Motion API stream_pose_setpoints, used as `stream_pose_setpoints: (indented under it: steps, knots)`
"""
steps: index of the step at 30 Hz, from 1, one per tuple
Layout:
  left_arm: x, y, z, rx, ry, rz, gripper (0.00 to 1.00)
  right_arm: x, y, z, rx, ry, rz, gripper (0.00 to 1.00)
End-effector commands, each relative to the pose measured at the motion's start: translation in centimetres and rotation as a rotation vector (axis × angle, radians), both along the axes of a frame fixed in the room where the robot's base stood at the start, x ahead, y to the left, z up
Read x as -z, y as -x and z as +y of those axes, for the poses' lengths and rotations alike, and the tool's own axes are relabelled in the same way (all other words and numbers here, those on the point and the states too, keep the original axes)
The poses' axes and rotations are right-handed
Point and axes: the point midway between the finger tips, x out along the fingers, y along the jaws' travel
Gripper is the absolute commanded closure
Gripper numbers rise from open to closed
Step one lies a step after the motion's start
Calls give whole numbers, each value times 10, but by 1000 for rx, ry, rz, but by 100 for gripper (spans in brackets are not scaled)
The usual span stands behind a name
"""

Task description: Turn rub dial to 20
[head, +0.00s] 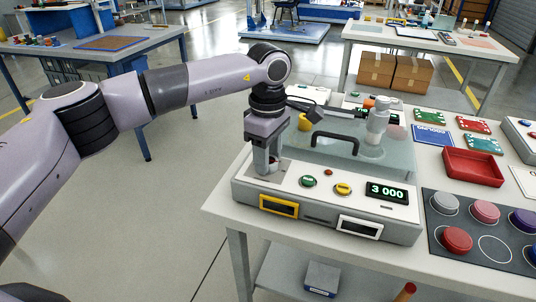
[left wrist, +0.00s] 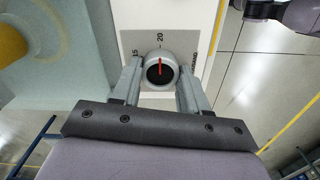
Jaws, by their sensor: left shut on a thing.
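The rub dial (left wrist: 160,72) is a round grey knob with a dark centre and a red pointer line, on a pale plate. The pointer points up the picture, at or very near the mark by the 20; a 15 stands to its left. My left gripper (head: 266,170) reaches down onto the left end of the machine's front panel. In the left wrist view its two fingers (left wrist: 158,80) lie on both sides of the dial, shut on it. In the head view the gripper mostly hides the dial. My right gripper is not in view.
The machine (head: 330,210) has a green button (head: 308,181), a yellow button (head: 343,189) and a display (head: 387,193) reading 3 000. A clear cover with a black handle (head: 335,140) stands behind. A red tray (head: 473,167) and a mat with coloured discs (head: 440,240) lie right.

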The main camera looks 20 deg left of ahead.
Motion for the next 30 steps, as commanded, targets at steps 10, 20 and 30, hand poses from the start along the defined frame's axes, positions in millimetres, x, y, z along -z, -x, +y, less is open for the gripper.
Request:
stream_pose_setpoints:
  steps: [10, 20, 30]
  knots:
    - [-3, -1, 0, 27, 4, -6, 87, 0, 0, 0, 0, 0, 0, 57]
    - [-3, -1, 0, 27, 3, -7, 31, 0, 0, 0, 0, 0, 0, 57]
    - [-6, -1, 0, 25, 2, -4, 31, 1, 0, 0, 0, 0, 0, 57]
